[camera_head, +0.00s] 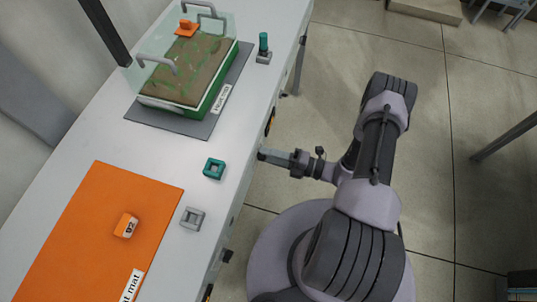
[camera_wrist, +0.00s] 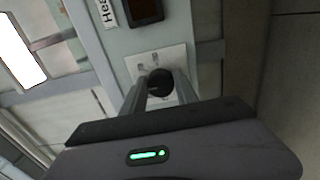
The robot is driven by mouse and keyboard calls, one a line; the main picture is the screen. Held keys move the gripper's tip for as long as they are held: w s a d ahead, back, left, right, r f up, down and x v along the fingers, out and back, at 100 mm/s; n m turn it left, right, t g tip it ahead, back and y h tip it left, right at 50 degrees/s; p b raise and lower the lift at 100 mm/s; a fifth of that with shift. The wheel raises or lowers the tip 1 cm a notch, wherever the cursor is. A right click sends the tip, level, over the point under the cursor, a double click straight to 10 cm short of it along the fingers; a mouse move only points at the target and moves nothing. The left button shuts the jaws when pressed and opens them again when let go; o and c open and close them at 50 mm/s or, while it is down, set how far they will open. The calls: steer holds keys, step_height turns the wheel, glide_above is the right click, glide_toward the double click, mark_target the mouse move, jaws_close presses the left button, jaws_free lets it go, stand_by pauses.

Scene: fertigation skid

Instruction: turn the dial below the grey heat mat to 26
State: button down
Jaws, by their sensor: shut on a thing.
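The grey heat mat (camera_head: 165,129) lies on the bench top under a green tray (camera_head: 190,75) of brown growing medium with a clear cover. My gripper (camera_head: 263,155) is at the bench's front edge, just below the grey mat's near corner. In the wrist view my gripper (camera_wrist: 161,92) is shut on a round black dial (camera_wrist: 160,78), with a finger on either side. The dial sits on a pale plate (camera_wrist: 178,58) with faint marks. The number it points to is not readable. A dark display (camera_wrist: 145,11) is above the plate, its digits unreadable.
An orange mat (camera_head: 75,225) lies nearer on the bench with an orange block (camera_head: 126,225) on it. A teal square piece (camera_head: 214,168), a grey one (camera_head: 193,217) and a teal-topped knob (camera_head: 263,47) stand along the edge.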

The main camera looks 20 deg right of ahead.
stand_by(0.4)
steer(key=c, duration=0.9)
jaws_free()
steer(key=shift+c, duration=0.2)
steer(key=p+v, duration=0.3)
steer(key=v, duration=1.4)
steer(key=shift+s+d, duration=0.15)
steer(key=shift+r, duration=0.15)
